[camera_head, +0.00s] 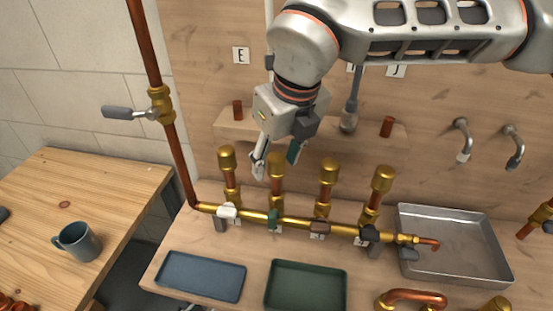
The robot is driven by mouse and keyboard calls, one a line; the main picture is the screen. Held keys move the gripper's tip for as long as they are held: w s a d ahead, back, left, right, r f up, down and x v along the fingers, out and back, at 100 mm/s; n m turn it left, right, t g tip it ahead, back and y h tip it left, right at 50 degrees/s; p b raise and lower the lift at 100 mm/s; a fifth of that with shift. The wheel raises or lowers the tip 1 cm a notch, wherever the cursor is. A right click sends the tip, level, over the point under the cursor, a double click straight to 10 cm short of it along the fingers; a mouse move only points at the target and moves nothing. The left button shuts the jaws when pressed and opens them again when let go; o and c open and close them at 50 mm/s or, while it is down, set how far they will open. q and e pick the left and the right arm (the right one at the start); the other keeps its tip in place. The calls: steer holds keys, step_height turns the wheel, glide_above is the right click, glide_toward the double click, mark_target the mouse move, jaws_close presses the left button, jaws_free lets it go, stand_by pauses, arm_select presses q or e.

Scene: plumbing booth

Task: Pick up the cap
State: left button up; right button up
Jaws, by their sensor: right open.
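Several brass caps top short copper risers on a horizontal brass and copper pipe. From left to right they are the first cap (227,157), the second cap (276,166), the third cap (329,169) and the rightmost cap (383,178). My right gripper (276,162) is open and points down, with its fingertips appearing on either side of the second cap. I cannot tell from this one view whether the fingers are level with the cap or in front of or behind it. No contact is visible. My left gripper is out of view.
A blue tray (201,277) and a green tray (306,288) lie at the front of the bench. A metal pan (455,247) stands at the right. A lever valve (132,113) juts from the tall left pipe. A mug (78,242) stands on the side table.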

steer(key=c, duration=1.2)
steer(key=shift+c, duration=0.2)
step_height(320, 180, up, 19)
step_height(320, 180, up, 6)
steer(key=f+p, duration=0.1)
steer(key=p, duration=0.4)
glide_above(276, 155)
steer(key=shift+r, duration=0.25)
